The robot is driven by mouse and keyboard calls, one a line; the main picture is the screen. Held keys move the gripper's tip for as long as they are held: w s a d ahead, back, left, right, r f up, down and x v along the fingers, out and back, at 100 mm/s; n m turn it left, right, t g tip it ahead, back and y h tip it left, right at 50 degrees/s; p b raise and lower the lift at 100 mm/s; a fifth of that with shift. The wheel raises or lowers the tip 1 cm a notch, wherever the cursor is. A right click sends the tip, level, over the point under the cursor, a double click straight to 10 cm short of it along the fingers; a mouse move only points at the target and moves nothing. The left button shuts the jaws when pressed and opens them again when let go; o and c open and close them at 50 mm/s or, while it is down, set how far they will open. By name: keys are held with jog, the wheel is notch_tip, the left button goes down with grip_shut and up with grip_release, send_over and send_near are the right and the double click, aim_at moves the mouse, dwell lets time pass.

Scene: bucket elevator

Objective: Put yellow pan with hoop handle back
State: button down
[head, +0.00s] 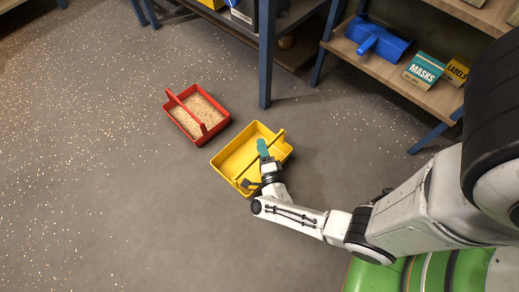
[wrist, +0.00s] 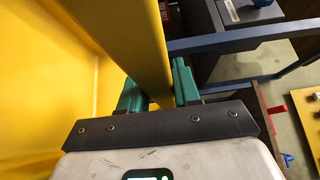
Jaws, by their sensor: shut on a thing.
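The yellow pan with hoop handle (head: 228,160) is in the middle of the head view, over the grey floor, with no load visible inside. Whether it rests on the floor or hangs just above it I cannot tell. My gripper (head: 263,150) reaches it from the right, with its green fingers at the hoop handle. In the wrist view my gripper (wrist: 158,84) has one green finger on each side of the yellow handle bar and is shut on it. The pan's yellow wall (wrist: 50,70) fills the left of that view.
A red pan (head: 213,133) with a hoop handle holds grain, just left of the yellow pan. A shelf at upper right bears a blue scoop (head: 378,42), a MASKS box (head: 423,70) and a LABELS box (head: 456,70). A blue post (head: 266,60) stands behind. Scattered grains cover the left floor.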

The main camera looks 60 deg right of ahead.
jog(key=shift+w+d+f+b, duration=0.15)
jog(key=shift+w+f+b, duration=0.1)
jog(key=shift+f+b, duration=0.4)
jog(key=shift+w+d+f+b, duration=0.1)
jog(key=shift+w+f+b, duration=0.1)
jog(key=shift+f+b, duration=0.5)
jog(key=shift+w+d+f+b, duration=0.15)
jog(key=shift+w+f+b, duration=0.15)
jog(key=shift+f, duration=0.8)
jog(key=c, duration=0.8)
grip_release()
jog(key=shift+s, duration=0.1)
jog(key=shift+s+a, duration=0.15)
jog(key=p+v, duration=0.2)
jog(key=v, duration=0.9)
jog(key=shift+s+a, duration=0.2)
jog(key=shift+a, duration=0.05)
